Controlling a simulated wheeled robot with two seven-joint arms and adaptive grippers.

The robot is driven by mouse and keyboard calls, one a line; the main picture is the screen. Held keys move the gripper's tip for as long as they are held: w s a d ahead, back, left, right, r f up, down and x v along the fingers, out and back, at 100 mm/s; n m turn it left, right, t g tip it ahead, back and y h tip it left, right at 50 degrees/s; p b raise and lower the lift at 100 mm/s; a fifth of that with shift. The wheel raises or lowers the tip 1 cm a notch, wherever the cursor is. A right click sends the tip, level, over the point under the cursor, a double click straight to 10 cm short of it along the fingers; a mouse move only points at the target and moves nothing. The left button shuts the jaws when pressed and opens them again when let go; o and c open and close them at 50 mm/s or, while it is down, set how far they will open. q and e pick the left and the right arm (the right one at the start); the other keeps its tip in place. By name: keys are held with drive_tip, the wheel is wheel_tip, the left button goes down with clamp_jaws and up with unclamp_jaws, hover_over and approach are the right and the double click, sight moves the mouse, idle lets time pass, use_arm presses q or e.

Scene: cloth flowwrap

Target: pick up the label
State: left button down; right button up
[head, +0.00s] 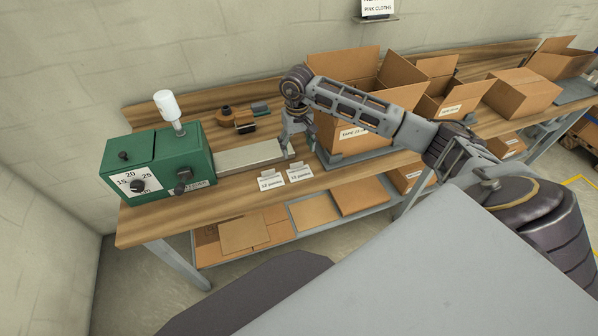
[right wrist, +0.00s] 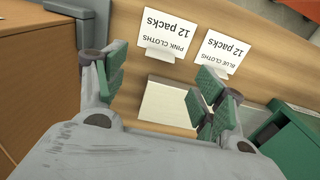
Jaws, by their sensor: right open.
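Two white printed cards stand side by side on the wooden bench near its front edge. In the right wrist view, upside down, one card (right wrist: 168,32) reads "PINK CLOTHS 12 packs" and the other (right wrist: 223,52) "BLUE CLOTHS 12 packs". In the head view they are the right card (head: 299,174) and left card (head: 270,183). I cannot tell which one the task calls the label. My right gripper (head: 296,143) is open above the bench, behind the cards. In the right wrist view its green-padded fingers (right wrist: 160,78) are apart, with nothing held. My left gripper is not in view.
A green machine (head: 163,165) with a dial and a pale flat plate (head: 248,156) stands at the left. The plate (right wrist: 182,106) lies beneath my fingers in the right wrist view. An open cardboard box (head: 341,134) stands close on the right. Flat cartons lie on the lower shelf.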

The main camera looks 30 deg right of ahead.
sight(297, 166)
drive_tip(key=shift+f, duration=1.55)
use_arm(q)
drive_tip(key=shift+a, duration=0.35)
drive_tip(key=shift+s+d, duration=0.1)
use_arm(e)
drive_tip(key=shift+f, duration=0.45)
drive_tip(key=shift+a+f+p, duration=0.1)
drive_tip(key=shift+f+p, duration=0.3)
drive_tip(key=shift+f, duration=1.75)
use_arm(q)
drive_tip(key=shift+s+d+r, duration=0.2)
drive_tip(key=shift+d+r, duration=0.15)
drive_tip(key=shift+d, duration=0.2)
use_arm(e)
drive_tip(key=shift+c, duration=0.2)
drive_tip(key=c, duration=0.8)
